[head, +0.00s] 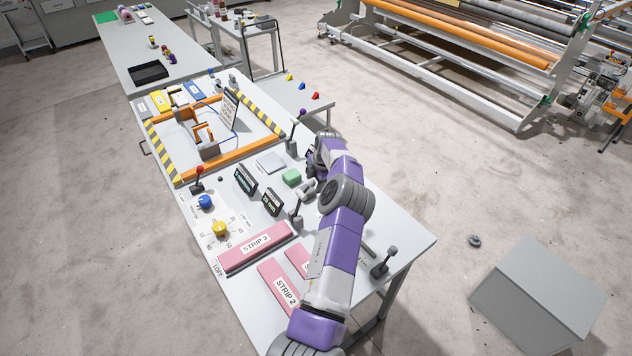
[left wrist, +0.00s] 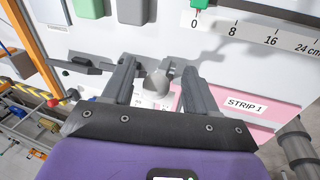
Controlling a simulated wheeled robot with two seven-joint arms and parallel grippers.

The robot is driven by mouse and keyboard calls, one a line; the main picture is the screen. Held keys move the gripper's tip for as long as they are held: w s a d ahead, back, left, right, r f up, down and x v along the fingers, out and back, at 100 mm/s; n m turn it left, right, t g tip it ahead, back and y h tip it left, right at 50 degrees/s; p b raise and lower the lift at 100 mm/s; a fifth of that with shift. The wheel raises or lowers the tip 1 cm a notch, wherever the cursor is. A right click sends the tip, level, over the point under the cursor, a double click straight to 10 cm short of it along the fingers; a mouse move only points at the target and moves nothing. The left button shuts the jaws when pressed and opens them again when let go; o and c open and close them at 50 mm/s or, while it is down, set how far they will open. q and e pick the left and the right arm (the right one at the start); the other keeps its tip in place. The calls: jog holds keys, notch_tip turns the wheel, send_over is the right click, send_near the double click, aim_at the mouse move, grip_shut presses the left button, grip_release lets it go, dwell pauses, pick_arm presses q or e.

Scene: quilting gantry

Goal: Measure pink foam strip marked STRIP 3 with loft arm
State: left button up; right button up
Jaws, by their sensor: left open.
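The pink foam strip marked STRIP 3 (head: 238,260) lies flat at the left edge of the table, beside a printed LOFT label. My left gripper (head: 313,175) is over the table's right part, beyond STRIP 3, and largely hidden by my own purple arm. In the left wrist view its fingers (left wrist: 158,68) are open, with a grey rounded knob (left wrist: 157,84) showing between them; I cannot tell whether they touch it. A grey-knobbed lever (head: 297,208) stands near the far end of STRIP 3; I cannot tell if it is the loft arm. My right gripper is not in view.
STRIP 2 (head: 277,284) lies nearer than STRIP 3; STRIP 1 (left wrist: 262,108) is partly behind my arm. Another grey lever (head: 382,262) is at right.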

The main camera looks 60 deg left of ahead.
pick_arm(q)
jog(key=v, duration=0.7)
jog(key=shift+w+b, duration=0.2)
jog(key=shift+b, duration=0.25)
